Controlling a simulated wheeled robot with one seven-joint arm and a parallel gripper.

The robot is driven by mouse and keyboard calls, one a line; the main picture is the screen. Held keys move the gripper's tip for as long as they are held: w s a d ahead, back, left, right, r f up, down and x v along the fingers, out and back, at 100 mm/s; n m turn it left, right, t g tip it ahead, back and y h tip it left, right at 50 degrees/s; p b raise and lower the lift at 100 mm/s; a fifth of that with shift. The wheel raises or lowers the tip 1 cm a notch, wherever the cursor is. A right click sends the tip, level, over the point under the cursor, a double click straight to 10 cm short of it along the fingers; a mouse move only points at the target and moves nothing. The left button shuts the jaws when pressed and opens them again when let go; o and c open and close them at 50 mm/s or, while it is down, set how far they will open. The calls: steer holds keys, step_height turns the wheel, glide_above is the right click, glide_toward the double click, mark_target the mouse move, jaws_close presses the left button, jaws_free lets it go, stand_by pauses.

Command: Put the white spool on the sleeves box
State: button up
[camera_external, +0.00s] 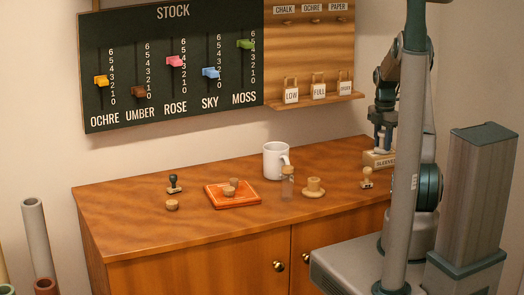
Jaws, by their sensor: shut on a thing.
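The sleeves box (374,163), a small pale wooden box with a dark-lettered label, stands at the back right of the wooden table, partly hidden by my arm. My gripper (382,146) points down just above the box. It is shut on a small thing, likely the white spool. That thing is mostly hidden by the fingers, and no other white spool shows on the table. I cannot tell whether it touches the box top.
A white mug (274,161), a corked glass bottle (287,184), a tan stepped piece (313,187) and a small stamp (367,178) stand left of the box. An orange tray (246,201) holds small cups. A dark-handled stamp (174,184) and a tan disc (172,205) are farther left.

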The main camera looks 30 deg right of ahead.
steer(key=shift+f, duration=0.2)
steer(key=o, duration=1)
steer(key=shift+c, duration=0.2)
steer(key=shift+r, duration=0.1)
